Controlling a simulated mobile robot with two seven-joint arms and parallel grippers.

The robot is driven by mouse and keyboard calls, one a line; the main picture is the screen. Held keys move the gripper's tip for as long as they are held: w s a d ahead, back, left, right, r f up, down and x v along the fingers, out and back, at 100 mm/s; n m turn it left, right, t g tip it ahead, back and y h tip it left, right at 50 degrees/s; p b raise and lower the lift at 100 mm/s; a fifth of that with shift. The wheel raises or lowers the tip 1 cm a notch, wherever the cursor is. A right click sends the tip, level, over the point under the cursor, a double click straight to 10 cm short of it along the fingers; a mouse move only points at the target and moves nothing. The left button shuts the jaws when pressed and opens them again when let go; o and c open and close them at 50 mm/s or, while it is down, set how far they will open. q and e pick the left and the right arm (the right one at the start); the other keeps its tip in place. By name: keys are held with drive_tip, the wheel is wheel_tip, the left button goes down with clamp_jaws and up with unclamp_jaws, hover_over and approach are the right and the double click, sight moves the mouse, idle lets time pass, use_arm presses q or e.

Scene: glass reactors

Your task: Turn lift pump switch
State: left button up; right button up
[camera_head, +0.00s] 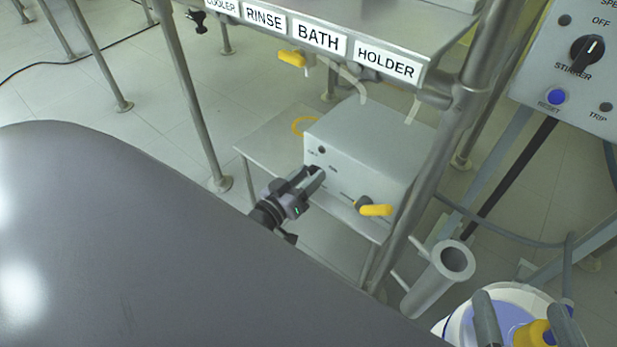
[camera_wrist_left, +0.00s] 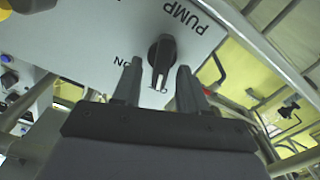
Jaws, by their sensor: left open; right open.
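The pump switch (camera_wrist_left: 160,54) is a black rotary knob with a pale pointer line, on a light grey panel (camera_wrist_left: 105,30) marked PUMP and ON. In the left wrist view the knob stands between the two fingers of my open left gripper (camera_wrist_left: 160,66), with a gap on each side. In the head view my left gripper (camera_head: 314,178) is at the front face of the grey pump box (camera_head: 365,150), and it hides the knob there. My right gripper (camera_head: 520,303) is open at the bottom right, above a white and blue vessel with a yellow part.
A yellow-handled valve (camera_head: 375,210) sticks out from the box's front, right of my left gripper. A steel post (camera_head: 440,150) rises close to the box's right side. A labelled shelf (camera_head: 350,35) hangs above. The stirrer panel (camera_head: 580,70) is at the upper right.

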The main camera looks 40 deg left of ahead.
use_arm(q)
drive_tip(key=shift+w, duration=0.2)
drive_tip(key=shift+c, duration=0.3)
drive_tip(key=c, duration=0.7)
drive_tip(key=shift+o, duration=0.2)
